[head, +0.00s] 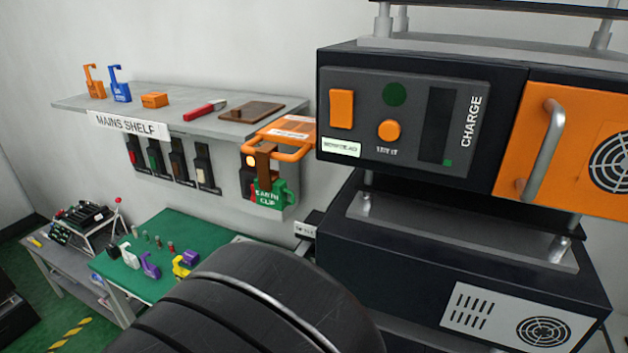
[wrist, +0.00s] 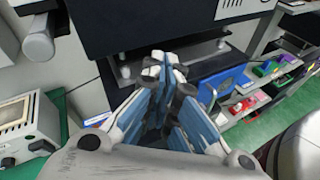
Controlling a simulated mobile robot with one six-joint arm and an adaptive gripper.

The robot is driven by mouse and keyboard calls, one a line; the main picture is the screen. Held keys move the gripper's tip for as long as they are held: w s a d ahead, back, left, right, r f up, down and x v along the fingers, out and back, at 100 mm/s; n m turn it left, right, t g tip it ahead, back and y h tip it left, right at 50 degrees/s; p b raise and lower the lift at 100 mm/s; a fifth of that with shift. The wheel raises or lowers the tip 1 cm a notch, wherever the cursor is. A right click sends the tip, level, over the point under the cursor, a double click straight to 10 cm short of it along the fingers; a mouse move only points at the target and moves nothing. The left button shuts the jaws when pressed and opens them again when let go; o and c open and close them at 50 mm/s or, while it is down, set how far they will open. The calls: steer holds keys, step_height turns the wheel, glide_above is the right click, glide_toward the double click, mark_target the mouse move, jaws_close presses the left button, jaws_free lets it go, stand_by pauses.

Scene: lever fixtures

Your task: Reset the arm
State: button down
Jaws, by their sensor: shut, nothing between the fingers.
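My gripper (wrist: 165,68) shows in the wrist view with its fingertips together and nothing between them. It is in front of a dark rack unit (wrist: 190,20), apart from it as far as I can tell. In the head view a large dark rounded part of my arm fills the bottom middle, and the gripper itself does not show there.
The dark charge unit (head: 408,122) and its orange door (head: 572,140) with a grey handle stand at the right. A grey shelf (head: 215,100) on the wall holds coloured clips. A green-topped bench (head: 165,245) is at lower left, with small parts on it.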

steer(key=s+d+f+m+g+y+b, duration=0.2)
steer(key=s+d+m+y+b, duration=0.3)
steer(key=m, duration=0.6)
steer(key=s+d+f+m+g+y+b, duration=0.2)
steer(key=s+d+f+m+y+b, duration=0.2)
steer(key=d+m, duration=0.5)
steer(key=s+m+y+b, duration=0.2)
steer(key=m+b, duration=0.1)
steer(key=shift+d+f+g, duration=0.15)
steer(key=shift+f+g, duration=0.05)
steer(key=shift+g, duration=0.2)
steer(key=c, duration=2.3)
jaws_free()
